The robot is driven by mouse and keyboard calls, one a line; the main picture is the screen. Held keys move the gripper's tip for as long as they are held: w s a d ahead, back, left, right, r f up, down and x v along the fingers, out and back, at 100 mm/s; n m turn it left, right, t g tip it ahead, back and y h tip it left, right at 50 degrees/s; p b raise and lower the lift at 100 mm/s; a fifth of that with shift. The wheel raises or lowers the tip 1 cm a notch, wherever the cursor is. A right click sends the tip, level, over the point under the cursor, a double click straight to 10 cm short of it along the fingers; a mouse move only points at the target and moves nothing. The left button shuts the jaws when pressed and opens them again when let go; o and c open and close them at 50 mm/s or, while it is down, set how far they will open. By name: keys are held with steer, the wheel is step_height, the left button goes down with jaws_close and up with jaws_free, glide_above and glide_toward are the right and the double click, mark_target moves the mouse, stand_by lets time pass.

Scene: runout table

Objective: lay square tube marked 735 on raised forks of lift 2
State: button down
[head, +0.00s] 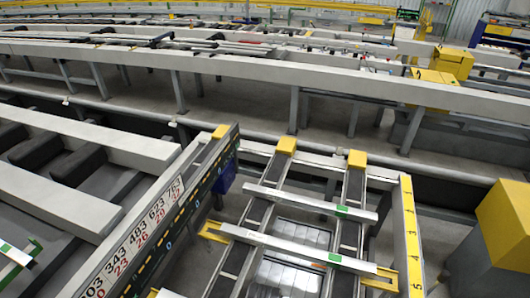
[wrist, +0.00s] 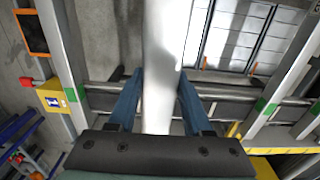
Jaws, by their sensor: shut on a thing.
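My gripper (wrist: 158,78) shows in the wrist view, its two blue fingers shut on a pale silver square tube (wrist: 164,35). The tube runs up the picture between the fingers; no mark can be read on it, and its ends are out of view. I cannot make out my gripper in the head view. There, two silver tubes with green labels lie across the dark rails, a far one (head: 290,199) and a near one (head: 285,245). Yellow fork-like pieces (head: 213,230) show at the near tube's ends. I cannot read a lift number on them.
A numbered stop rail (head: 140,235) stands left of the rails, and a yellow numbered strip (head: 411,235) stands right. A big yellow block (head: 505,225) is at the far right. Long grey beams (head: 250,70) cross behind. The wrist view shows a yellow plate (wrist: 53,98) marked 1.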

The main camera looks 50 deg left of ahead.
steer(key=shift+a+r+p, duration=0.1)
steer(key=shift+r+p, duration=0.05)
steer(key=shift+p, duration=0.15)
step_height(320, 180, down, 10)
steer(key=b, duration=0.7)
steer(key=shift+r, duration=0.1)
steer(key=shift+c, duration=1.7)
jaws_free()
steer(key=shift+o, duration=0.5)
steer(key=shift+s, duration=0.1)
step_height(320, 180, up, 13)
steer(key=shift+b, duration=0.7)
